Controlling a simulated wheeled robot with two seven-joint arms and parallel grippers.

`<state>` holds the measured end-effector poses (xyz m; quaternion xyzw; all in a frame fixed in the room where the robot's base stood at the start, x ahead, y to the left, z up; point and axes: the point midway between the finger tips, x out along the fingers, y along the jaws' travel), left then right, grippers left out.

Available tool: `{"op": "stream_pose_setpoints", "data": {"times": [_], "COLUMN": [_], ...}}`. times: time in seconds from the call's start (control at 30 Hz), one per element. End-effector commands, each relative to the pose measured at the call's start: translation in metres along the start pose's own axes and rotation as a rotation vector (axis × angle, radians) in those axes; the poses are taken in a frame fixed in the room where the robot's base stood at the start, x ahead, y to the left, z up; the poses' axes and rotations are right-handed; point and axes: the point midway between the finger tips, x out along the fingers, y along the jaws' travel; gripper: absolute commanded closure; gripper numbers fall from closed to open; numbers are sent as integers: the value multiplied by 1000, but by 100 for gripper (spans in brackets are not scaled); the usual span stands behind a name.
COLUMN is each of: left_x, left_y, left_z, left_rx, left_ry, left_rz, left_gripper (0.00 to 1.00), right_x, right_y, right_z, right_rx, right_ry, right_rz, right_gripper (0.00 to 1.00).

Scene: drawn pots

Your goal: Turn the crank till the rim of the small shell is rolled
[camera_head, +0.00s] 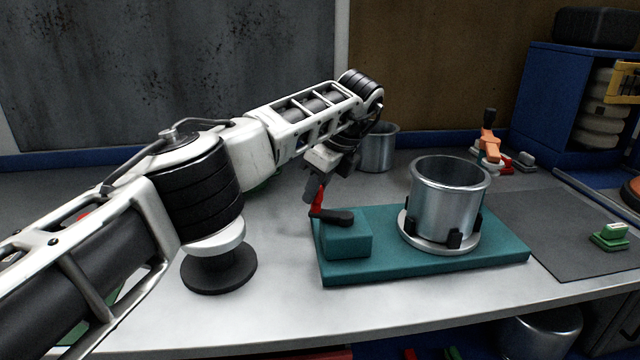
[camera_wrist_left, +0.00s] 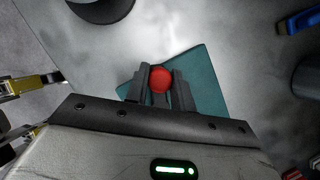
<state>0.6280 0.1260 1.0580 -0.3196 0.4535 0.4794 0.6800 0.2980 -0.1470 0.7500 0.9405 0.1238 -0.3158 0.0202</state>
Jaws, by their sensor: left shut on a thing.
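A teal machine base (camera_head: 490,252) stands on the grey table. A shiny metal shell (camera_head: 448,203) stands upright, open side up, on its round plate (camera_head: 415,238), between black clamps. At the base's left end is a teal block (camera_head: 347,238) with a black crank arm (camera_head: 334,216) and a red crank handle (camera_head: 319,197). My left gripper (camera_head: 314,187) comes down from above and is shut on the red handle. In the left wrist view the red knob (camera_wrist_left: 160,79) sits between the two fingers (camera_wrist_left: 160,87). My right gripper is not in view.
Another metal pot (camera_head: 378,150) stands behind my left wrist. An orange-handled clamp (camera_head: 488,142) and a blue shelf (camera_head: 550,98) are at the back right. A dark mat (camera_head: 572,240) with a small green item (camera_head: 610,236) lies at right. The table front is clear.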

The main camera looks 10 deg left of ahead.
Motion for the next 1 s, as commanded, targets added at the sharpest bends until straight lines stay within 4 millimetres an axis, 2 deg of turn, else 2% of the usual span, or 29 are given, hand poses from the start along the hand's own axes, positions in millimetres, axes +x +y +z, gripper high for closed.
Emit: {"op": "stream_pose_setpoints", "data": {"times": [0.3,0.8,0.83,0.9,1.0], "left_x": [-2,-2,-2,-2,-2], "left_y": [5,6,6,6,6], "left_z": [-2,-3,-3,-3,-2], "left_rx": [-99,-113,-112,-112,-112], "left_ry": [4,5,5,5,4], "left_rz": [39,45,44,45,45], "left_gripper": [100,100,70,54,54], "right_x": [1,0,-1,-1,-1], "right_y": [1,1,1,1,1], "right_z": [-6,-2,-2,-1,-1], "right_rx": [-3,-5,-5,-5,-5], "right_ry": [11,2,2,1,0], "right_rz": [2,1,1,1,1], "right_gripper": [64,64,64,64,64]}}
